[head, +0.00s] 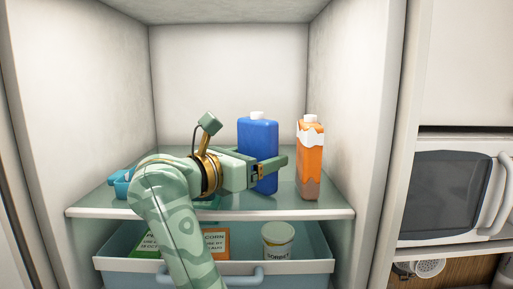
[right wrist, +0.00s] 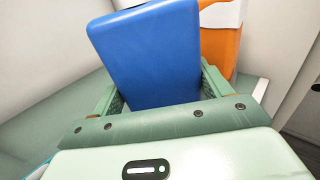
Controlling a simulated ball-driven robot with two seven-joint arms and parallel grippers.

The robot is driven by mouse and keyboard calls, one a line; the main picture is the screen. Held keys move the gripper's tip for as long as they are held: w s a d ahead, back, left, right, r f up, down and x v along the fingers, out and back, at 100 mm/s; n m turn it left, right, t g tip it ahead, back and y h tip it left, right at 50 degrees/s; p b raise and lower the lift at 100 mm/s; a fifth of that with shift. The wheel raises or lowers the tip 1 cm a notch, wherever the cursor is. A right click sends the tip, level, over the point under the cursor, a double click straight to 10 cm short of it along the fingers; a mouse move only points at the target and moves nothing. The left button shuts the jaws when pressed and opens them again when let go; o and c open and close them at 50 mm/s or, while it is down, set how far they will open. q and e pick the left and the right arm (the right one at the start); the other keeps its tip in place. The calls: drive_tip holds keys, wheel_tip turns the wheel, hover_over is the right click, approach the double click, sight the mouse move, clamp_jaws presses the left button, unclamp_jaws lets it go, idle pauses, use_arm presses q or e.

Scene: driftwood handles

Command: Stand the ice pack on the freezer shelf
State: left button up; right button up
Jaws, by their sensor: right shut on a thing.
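The ice pack (head: 258,135) is a blue upright block with a white cap, near the middle of the freezer shelf (head: 300,208). My right gripper (head: 268,166) is shut on its lower part. The pack looks upright, with its bottom at or close to the glass shelf; I cannot tell whether it touches. In the right wrist view the pack (right wrist: 150,55) fills the space between the two green fingers (right wrist: 162,95), and its base is hidden. My left gripper is not in view.
An orange carton (head: 310,155) with a white cap stands right of the pack. A light blue object (head: 120,184) sits at the shelf's left, partly behind my arm. Below, an open drawer (head: 310,267) holds boxes and a sorbet tub (head: 278,243). A microwave (head: 445,195) is at right.

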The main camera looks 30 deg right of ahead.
drive_tip(key=shift+w+f, duration=0.1)
drive_tip(key=shift+w, duration=0.05)
drive_tip(key=shift+f+b, duration=0.15)
drive_tip(key=shift+b, duration=0.15)
drive_tip(key=o, duration=1.2)
drive_tip(key=shift+o, duration=0.2)
drive_tip(key=shift+r+p, duration=0.35)
drive_tip(key=b+v, duration=0.2)
drive_tip(key=v, duration=0.1)
drive_tip(key=f+b+v, duration=0.1)
drive_tip(key=v, duration=0.1)
drive_tip(key=shift+a+b, duration=0.1)
drive_tip(key=shift+b, duration=0.2)
drive_tip(key=v, duration=0.3)
drive_tip(key=b+v, duration=0.1)
drive_tip(key=v, duration=0.1)
drive_tip(key=shift+a+r, duration=0.25)
drive_tip(key=shift+r, duration=0.1)
drive_tip(key=shift+s+a, duration=0.4)
drive_tip(key=shift+a, duration=0.2)
drive_tip(key=shift+a, duration=0.1)
